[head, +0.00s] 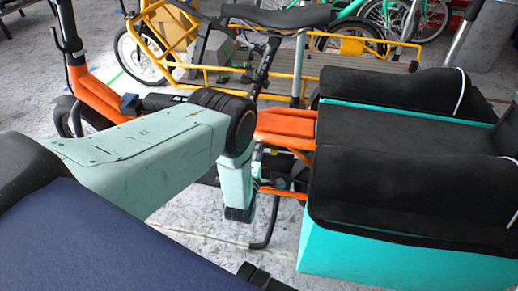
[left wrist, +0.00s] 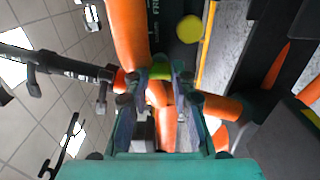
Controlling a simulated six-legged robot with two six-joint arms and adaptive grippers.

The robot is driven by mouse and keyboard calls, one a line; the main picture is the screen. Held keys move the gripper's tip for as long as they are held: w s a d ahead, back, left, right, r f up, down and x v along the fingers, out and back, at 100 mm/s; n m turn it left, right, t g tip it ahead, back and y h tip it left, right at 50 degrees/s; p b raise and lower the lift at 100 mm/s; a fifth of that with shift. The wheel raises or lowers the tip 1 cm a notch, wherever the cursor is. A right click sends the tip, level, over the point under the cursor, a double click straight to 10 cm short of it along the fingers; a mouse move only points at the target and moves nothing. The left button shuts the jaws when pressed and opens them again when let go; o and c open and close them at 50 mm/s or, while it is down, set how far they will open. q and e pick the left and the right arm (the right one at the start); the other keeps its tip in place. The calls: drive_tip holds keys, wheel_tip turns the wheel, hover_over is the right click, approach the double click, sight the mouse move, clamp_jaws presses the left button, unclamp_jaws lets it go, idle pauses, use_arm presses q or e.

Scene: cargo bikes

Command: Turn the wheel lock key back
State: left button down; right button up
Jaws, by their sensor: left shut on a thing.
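My left gripper (head: 258,174) reaches in beside the orange cargo bike frame (head: 285,124), just below its rear. The lock itself cannot be made out. In the head view my own arm hides the key. My right gripper is not in view.
A teal box with black covers (head: 400,195) stands close to the right of my gripper. The black saddle (head: 277,17) rises behind it. A yellow cargo bike (head: 210,70) stands farther back. Bare concrete floor (head: 200,222) shows below my arm.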

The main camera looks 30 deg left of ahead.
use_arm(q)
drive_tip(key=shift+s+f, duration=0.1)
idle(0.3)
drive_tip(key=c, duration=1.1)
unclamp_jaws()
drive_tip(key=v, duration=1.2)
